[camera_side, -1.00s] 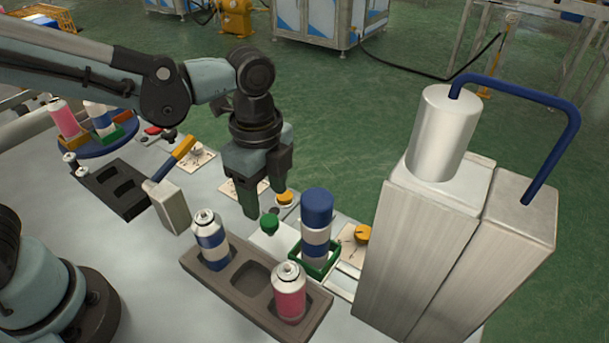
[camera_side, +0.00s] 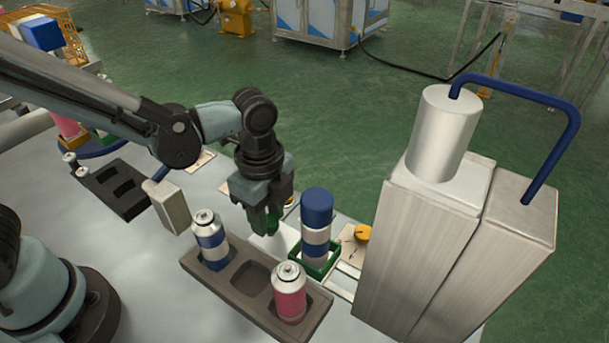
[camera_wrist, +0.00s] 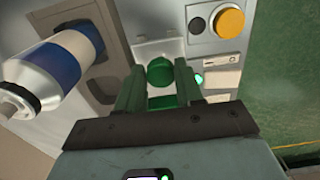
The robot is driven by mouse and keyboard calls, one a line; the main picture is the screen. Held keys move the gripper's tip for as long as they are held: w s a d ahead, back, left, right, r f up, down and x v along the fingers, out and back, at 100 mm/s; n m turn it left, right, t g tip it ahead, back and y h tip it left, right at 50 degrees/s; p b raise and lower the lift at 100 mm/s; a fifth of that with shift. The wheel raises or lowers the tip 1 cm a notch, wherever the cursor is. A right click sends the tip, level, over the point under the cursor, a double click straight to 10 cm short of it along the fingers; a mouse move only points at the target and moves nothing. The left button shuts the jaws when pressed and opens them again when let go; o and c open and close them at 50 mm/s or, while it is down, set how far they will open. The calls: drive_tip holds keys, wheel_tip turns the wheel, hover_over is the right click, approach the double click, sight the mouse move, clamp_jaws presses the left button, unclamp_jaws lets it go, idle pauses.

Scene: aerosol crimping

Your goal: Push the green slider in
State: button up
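The green slider's round knob (camera_wrist: 160,71) shows in the wrist view, standing on a pale plate. My gripper (camera_wrist: 158,82) is lowered over it, with one finger on each side. The fingers look open, very close to the knob; firm contact cannot be made out. In the side view my gripper (camera_side: 262,218) points down at the slider and mostly hides the knob. The slider's green square holder (camera_side: 331,262) is to the right, around the base of a blue-capped can (camera_side: 316,232) that stands upright.
A dark tray (camera_side: 222,284) holds a blue-banded can (camera_side: 209,242) and a pink can (camera_side: 289,290), with an empty pocket between. A tall metal press (camera_side: 425,250) stands to the right. A yellow-orange button (camera_wrist: 230,22) is beside the slider.

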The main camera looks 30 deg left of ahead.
sight(331, 258)
clamp_jaws()
drive_tip(key=d, duration=1.2)
drive_tip(key=shift+d, duration=0.3)
drive_tip(key=shift+o, duration=2.4)
unclamp_jaws()
wheel_tip(331, 258, up, 12)
drive_tip(key=shift+a, duration=0.15)
